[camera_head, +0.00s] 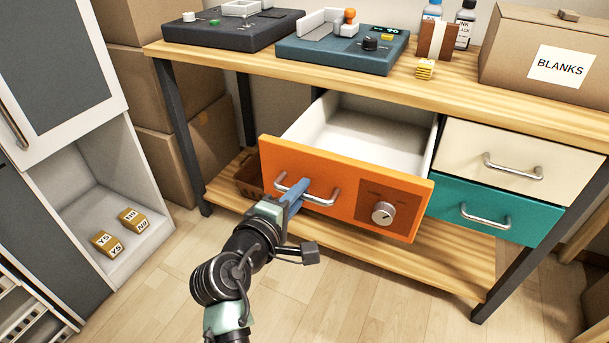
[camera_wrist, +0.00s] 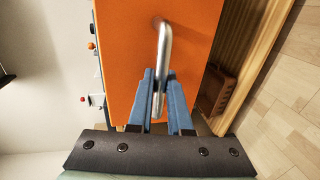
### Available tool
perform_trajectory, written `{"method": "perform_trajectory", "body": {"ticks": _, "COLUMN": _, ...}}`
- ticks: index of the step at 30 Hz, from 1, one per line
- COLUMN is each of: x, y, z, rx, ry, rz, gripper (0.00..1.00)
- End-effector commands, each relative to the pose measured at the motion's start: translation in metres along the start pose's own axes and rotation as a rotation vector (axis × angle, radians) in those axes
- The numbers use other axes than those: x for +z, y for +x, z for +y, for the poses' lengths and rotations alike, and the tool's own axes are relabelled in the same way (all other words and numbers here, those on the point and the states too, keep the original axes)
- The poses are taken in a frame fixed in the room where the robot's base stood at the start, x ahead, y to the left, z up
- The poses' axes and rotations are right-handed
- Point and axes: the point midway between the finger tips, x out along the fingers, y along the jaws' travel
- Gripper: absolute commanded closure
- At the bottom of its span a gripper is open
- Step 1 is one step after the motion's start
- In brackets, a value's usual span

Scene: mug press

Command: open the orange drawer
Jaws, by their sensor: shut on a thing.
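The orange drawer (camera_head: 348,193) is pulled out from under the wooden workbench, and its white inside is visible and looks empty. Its front carries a silver bar handle (camera_head: 320,201) on the left and a round dial (camera_head: 382,212) on the right. In the wrist view the handle (camera_wrist: 164,52) runs between the two blue fingers, against the orange front (camera_wrist: 126,48). Part of the handle is hidden by the fingers.
A cream drawer (camera_head: 470,150) and a teal drawer (camera_head: 460,207) are shut to the right. Press machines (camera_head: 340,48) and a BLANKS box (camera_head: 550,60) stand on the bench. An open white cabinet (camera_head: 85,215) with yellow blocks is at left. The floor in front is clear.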

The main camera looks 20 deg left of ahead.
Motion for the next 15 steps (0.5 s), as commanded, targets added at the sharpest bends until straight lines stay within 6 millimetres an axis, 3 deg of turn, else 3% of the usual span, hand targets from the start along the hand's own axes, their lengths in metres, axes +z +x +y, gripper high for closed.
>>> {"method": "perform_trajectory", "body": {"ticks": 15, "x": 0.0009, "y": -0.0079, "z": -0.0017, "rx": 0.001, "ry": 0.000, "rz": -0.002, "gripper": 1.00}}
